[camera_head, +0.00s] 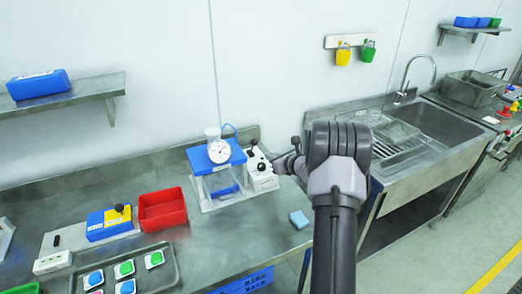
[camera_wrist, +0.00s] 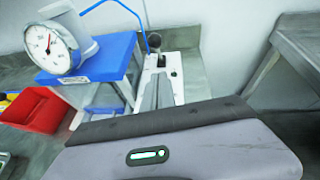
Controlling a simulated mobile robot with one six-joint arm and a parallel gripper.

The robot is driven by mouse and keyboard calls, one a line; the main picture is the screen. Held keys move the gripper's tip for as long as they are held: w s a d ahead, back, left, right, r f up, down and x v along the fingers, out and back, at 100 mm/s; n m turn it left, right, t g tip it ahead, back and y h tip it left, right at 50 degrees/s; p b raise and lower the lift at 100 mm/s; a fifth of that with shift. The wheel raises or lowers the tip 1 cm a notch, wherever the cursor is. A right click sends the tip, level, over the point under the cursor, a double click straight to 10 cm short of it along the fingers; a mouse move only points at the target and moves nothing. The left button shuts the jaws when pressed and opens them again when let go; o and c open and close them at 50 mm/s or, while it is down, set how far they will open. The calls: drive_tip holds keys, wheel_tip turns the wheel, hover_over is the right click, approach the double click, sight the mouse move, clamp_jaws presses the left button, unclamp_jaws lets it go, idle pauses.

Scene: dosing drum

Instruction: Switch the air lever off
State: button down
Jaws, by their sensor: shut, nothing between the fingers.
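The air lever has a black round knob (camera_head: 254,142) and stands on a white valve block (camera_head: 262,180), just right of the blue-topped dosing unit with a gauge (camera_head: 219,151). In the wrist view the lever knob (camera_wrist: 154,41) stands upright at the far end of the white block (camera_wrist: 176,65). My gripper (camera_head: 277,164) is beside the block on its right in the head view. In the wrist view its narrow grey fingers (camera_wrist: 157,80) are together and empty, in front of the lever. Whether they touch the block cannot be told.
A red bin (camera_head: 162,209) and a blue-and-yellow box (camera_head: 109,222) stand left of the unit. A tray of coloured pieces (camera_head: 125,272) is at the front left. A sink (camera_head: 432,125) is to the right.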

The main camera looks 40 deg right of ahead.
drive_tip(key=x, duration=0.4)
drive_tip(key=shift+s+f, duration=0.1)
drive_tip(key=shift+w+r, duration=0.35)
drive_tip(key=shift+w, duration=0.25)
drive_tip(key=shift+w+r, duration=0.35)
drive_tip(key=shift+w, duration=0.25)
drive_tip(key=shift+w+d+r, duration=0.1)
drive_tip(key=shift+w+r, duration=0.15)
drive_tip(key=shift+w, duration=0.25)
drive_tip(key=shift+r, duration=0.1)
